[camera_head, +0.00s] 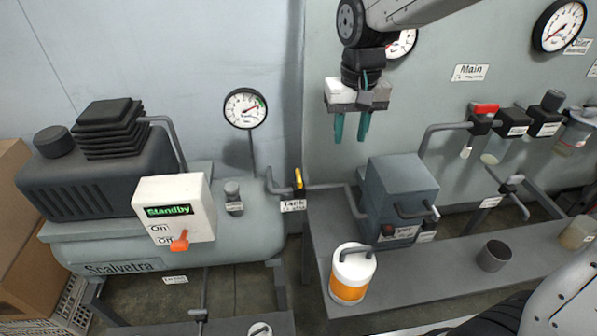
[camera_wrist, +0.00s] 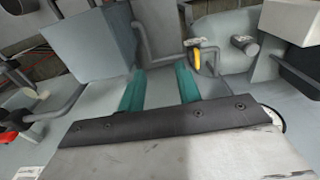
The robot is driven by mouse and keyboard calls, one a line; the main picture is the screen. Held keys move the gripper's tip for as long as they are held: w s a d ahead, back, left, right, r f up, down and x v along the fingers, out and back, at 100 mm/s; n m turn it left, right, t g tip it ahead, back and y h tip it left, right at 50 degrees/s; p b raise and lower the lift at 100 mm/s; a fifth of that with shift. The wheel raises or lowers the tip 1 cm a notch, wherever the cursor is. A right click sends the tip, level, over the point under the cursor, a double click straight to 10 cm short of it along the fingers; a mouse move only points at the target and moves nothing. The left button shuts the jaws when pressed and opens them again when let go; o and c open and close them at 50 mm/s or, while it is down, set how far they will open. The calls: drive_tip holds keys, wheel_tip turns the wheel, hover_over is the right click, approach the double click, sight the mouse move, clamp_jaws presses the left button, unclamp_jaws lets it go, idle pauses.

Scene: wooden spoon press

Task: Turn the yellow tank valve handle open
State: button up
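The yellow tank valve handle (camera_head: 298,179) sits on the grey pipe between the tank and the blue-grey box, just above a label reading "Tank". It also shows in the wrist view (camera_wrist: 196,58), beyond my fingertips and a little right of centre. My gripper (camera_head: 350,138) hangs in the air above and to the right of the handle, apart from it. Its two teal fingers (camera_wrist: 160,80) are spread with nothing between them, so it is open and empty.
A white control box (camera_head: 175,205) reads "Standby", with an orange switch. The blue-grey box (camera_head: 400,182) stands on the grey bench (camera_head: 455,270) below right of my gripper. A gauge (camera_head: 245,108) rises left of the handle. A red-handled valve (camera_head: 485,109) is at the right.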

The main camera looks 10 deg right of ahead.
hover_over(299, 175)
wheel_tip(299, 175, down, 12)
drive_tip(key=shift+r, duration=0.2)
wheel_tip(299, 175, down, 8)
drive_tip(key=shift+r, duration=0.15)
clamp_jaws()
